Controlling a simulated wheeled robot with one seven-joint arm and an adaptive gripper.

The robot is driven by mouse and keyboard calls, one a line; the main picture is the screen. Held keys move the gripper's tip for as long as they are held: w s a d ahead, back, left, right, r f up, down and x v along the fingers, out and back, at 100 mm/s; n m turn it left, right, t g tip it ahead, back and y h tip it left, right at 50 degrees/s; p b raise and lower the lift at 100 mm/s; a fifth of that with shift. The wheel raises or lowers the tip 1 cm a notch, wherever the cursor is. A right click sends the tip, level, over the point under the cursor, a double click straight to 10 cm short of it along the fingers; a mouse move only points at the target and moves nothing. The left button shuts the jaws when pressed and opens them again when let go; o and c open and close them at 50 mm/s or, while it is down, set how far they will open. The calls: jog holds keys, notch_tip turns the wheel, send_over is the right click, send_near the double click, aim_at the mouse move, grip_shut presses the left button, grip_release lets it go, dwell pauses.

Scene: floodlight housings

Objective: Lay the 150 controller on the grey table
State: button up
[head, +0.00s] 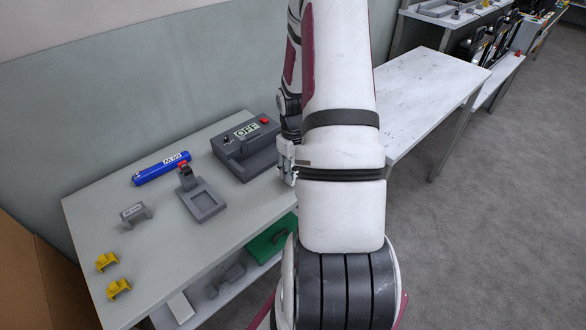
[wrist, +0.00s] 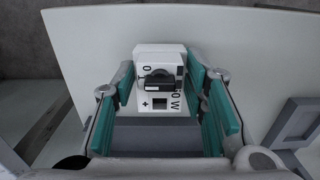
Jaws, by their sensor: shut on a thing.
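The controller (wrist: 160,62) is a white block with a dark slot and black marks, including "0", "+" and "0 W"; the full number is not readable. My gripper (wrist: 167,82) is shut on it, with a teal finger pad on each side. A pale tabletop (wrist: 85,50) lies beyond it in the wrist view; I cannot tell the gap between them. In the head view my arm hides the controller and most of my gripper. The grey table (head: 160,240) stands at the left, with open space on its front part.
On the grey table are a blue tube (head: 160,168), a dark box marked OFF (head: 246,150), a grey tray fixture (head: 203,203), a grey bracket (head: 134,214) and yellow clips (head: 118,288). A whiter table (head: 425,90) stands to the right. A cardboard-brown panel (head: 35,280) is at left.

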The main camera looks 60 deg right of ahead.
jog(key=shift+f+b, duration=0.35)
jog(key=shift+f, duration=0.75)
dwell(0.5)
jog(key=o, duration=1.4)
jog(key=shift+r, duration=0.1)
notch_tip(320, 180, up, 12)
jog(key=shift+f, duration=0.1)
